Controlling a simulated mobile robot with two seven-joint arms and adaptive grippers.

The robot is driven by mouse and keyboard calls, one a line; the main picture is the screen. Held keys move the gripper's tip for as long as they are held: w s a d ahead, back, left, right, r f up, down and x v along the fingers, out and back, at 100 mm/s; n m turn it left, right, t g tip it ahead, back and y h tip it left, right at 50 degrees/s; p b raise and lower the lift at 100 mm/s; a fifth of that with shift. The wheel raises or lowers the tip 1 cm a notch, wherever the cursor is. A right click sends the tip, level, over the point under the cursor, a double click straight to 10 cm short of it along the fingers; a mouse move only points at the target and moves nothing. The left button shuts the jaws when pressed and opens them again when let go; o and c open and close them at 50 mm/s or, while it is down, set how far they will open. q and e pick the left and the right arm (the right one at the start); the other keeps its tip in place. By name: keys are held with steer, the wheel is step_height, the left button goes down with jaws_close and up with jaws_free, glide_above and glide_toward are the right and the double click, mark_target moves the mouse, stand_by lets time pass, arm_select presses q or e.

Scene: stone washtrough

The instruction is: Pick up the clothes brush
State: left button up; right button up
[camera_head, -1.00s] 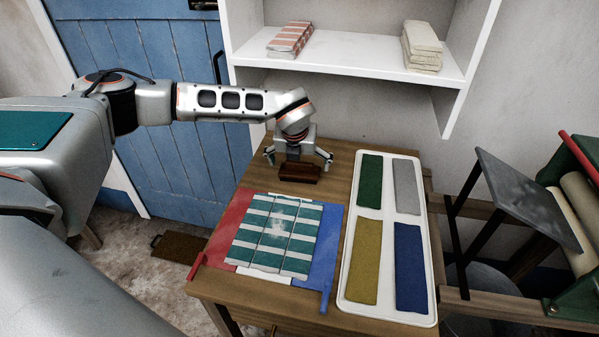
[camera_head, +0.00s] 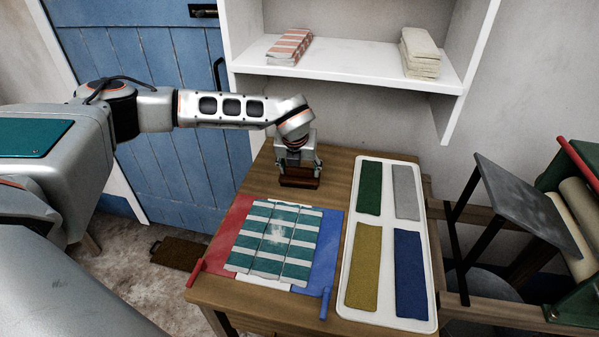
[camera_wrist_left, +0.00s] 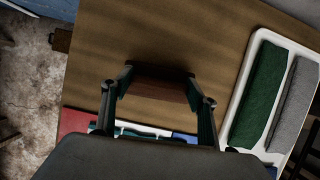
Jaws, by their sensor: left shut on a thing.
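The clothes brush (camera_head: 299,182) is a brown wooden block on the back part of the wooden table. My left gripper (camera_head: 300,172) is over it from above, with its fingers closed on the brush's two ends. The left wrist view also shows the brush (camera_wrist_left: 158,86) between the two fingers of the left gripper (camera_wrist_left: 158,92). The brush looks to be at table height; I cannot tell whether it touches the table. Its underside is hidden. My right gripper is not in view.
A striped teal cloth (camera_head: 275,241) lies on a red and blue folding board (camera_head: 323,262) in front of the brush. A white tray (camera_head: 347,275) with several coloured cloths is to the right. A white shelf (camera_head: 345,75) is behind, and a roller machine (camera_head: 575,215) stands at far right.

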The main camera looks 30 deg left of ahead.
mark_target(299, 169)
arm_select(q)
steer(key=shift+s, duration=0.5)
steer(key=r, duration=0.6)
steer(key=shift+w+r, duration=0.2)
steer(key=shift+r, duration=0.05)
steer(key=s+d+b, duration=0.1)
steer(key=s+d, duration=0.1)
steer(key=s, duration=0.7)
steer(key=s+d, duration=0.3)
steer(key=s, duration=0.7)
steer(key=shift+b, duration=0.35)
